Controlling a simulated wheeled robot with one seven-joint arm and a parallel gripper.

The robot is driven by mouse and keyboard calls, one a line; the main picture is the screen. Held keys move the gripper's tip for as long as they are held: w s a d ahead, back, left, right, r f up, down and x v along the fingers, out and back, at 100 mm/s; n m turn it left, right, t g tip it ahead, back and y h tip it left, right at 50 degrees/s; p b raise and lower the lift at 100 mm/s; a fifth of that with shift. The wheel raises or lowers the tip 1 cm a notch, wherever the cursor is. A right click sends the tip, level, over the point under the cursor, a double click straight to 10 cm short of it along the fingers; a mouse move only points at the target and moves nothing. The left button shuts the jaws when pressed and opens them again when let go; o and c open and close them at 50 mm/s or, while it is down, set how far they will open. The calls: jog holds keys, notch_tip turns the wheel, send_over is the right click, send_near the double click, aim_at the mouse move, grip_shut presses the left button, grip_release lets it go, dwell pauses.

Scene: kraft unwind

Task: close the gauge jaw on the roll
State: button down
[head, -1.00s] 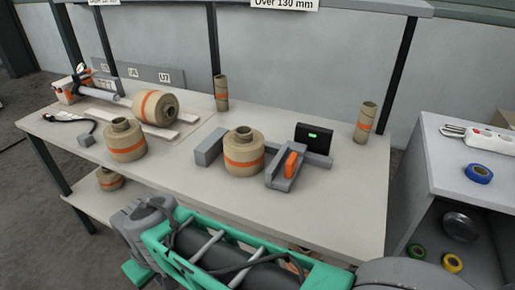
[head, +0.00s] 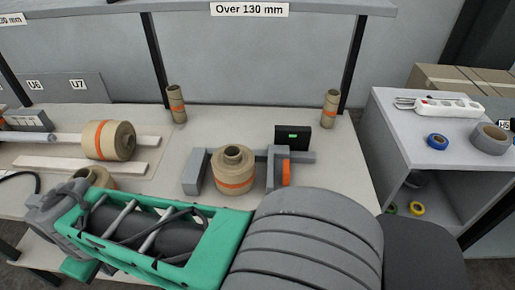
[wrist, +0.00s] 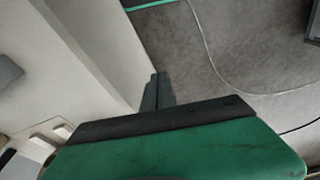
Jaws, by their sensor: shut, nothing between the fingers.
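The gauge stands on the table in the head view. Its grey fixed jaw (head: 192,174) is left of the roll, and its grey sliding jaw (head: 271,167) with an orange handle (head: 286,173) is to the right. The kraft roll (head: 232,173), with an orange band, stands upright between them. A narrow gap seems to show between the roll and the sliding jaw. A black display (head: 293,137) with a green readout is behind. My gripper (wrist: 157,75) is shut and empty in the wrist view, over the floor beside a pale table edge. Its fingers cannot be made out in the head view.
A roll lying on its side (head: 108,140) is on the table's left, with another partly hidden by my arm. Slim rolls stand at the back (head: 176,104) and back right (head: 330,108). A grey cabinet (head: 385,135) with tapes and a power strip is at right.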

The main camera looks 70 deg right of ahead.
jog(key=d+r+p, duration=0.3)
jog(key=d+r, duration=0.3)
jog(key=s+d+r+g, duration=0.1)
jog(key=s+d+r, duration=0.15)
jog(key=d, duration=1.45)
jog(key=s+d+n+g, duration=0.1)
jog(key=s+d, duration=0.7)
jog(key=s, duration=0.3)
jog(key=s+d+n, duration=0.1)
jog(key=s+d, duration=0.7)
jog(key=s, duration=0.3)
jog(key=f, duration=0.6)
jog(key=f+p, duration=0.1)
jog(key=f, duration=0.3)
jog(key=shift+w, duration=0.35)
